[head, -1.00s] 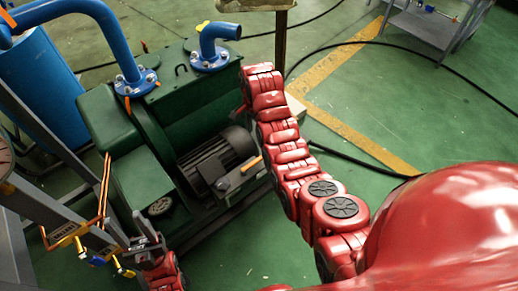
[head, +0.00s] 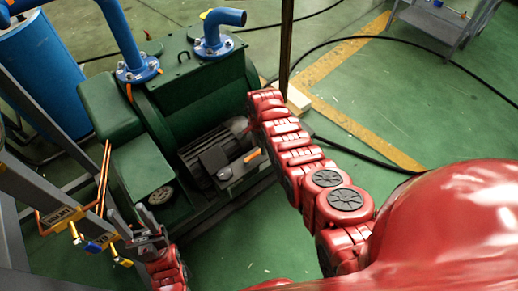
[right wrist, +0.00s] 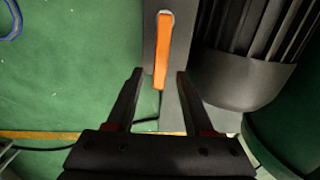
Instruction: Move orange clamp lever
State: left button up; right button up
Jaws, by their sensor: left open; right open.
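In the right wrist view the lever (right wrist: 163,48) points down toward my right gripper (right wrist: 160,74). That gripper is open and empty. The lever's lower end shows between its two fingertips, with a gap on each side; whether it lies at finger depth I cannot tell. In the head view the right gripper's fingers cannot be made out. My left gripper (head: 147,226) is open and empty at the lower left, beside a grey frame.
The green pump (head: 190,100) carries blue pipes (head: 226,17) with bolted flanges. The grey frame (head: 35,185) at left bears small yellow and blue valves (head: 92,246). A dark post (head: 286,45) stands behind my right arm. Green floor (head: 400,100) is open at right, with a black cable.

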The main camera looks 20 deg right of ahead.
jog(key=shift+f+b, duration=0.3)
jog(key=shift+f, duration=0.6)
grip_shut()
dwell(1.0)
